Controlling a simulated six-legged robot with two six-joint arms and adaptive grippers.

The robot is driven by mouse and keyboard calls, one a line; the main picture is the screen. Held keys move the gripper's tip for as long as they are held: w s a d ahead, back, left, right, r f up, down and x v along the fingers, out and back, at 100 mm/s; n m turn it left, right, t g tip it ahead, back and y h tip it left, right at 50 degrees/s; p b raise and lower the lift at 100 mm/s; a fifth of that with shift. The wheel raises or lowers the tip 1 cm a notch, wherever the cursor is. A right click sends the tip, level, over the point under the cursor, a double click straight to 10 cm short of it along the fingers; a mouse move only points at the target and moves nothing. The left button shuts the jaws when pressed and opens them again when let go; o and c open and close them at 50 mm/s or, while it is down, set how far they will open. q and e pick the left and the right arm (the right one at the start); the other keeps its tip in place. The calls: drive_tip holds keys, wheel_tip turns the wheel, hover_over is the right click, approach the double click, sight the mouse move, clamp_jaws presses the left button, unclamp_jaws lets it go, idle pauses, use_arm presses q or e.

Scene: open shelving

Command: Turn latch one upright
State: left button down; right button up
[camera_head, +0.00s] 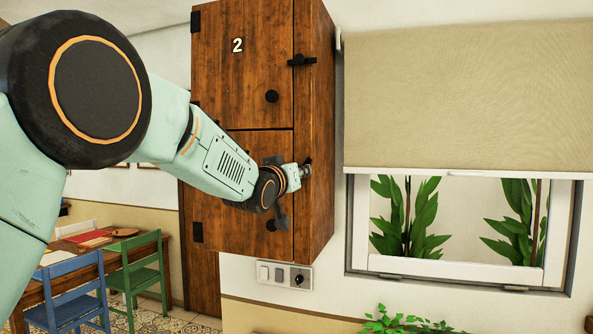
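A wooden wall cabinet (220,60) has an upper door marked 2 and a lower door (218,215) whose number, if any, is hidden behind my arm. My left arm reaches in from the left across the lower door. My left gripper (303,171) is at that door's right edge, where its latch would be. The latch there is mostly or wholly hidden, so its angle and any contact cannot be told. The gripper's fingers are too small and covered to read. The lower door's round black knob (271,225) shows just below the gripper. My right gripper is not in view.
Door 2 has a black latch (302,61) lying roughly sideways and a round knob (271,96). A switch panel (284,275) sits below the cabinet. A window with a blind (465,95) is to the right. Chairs and a table stand at lower left.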

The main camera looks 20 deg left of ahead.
use_arm(q)
drive_tip(key=shift+r+n+y, duration=0.15)
drive_tip(key=shift+r+n, duration=0.05)
drive_tip(key=shift+n, duration=1.65)
drive_tip(key=shift+r+n+y, duration=0.15)
drive_tip(key=shift+r+n, duration=0.05)
drive_tip(key=shift+n, duration=1.65)
drive_tip(key=c, duration=1.5)
unclamp_jaws()
drive_tip(key=shift+c, duration=0.2)
drive_tip(key=o, duration=0.4)
drive_tip(key=shift+w+f, duration=0.1)
drive_tip(key=shift+f, duration=0.2)
drive_tip(key=s, duration=1.2)
drive_tip(key=shift+a+f, duration=0.2)
drive_tip(key=shift+f, duration=0.2)
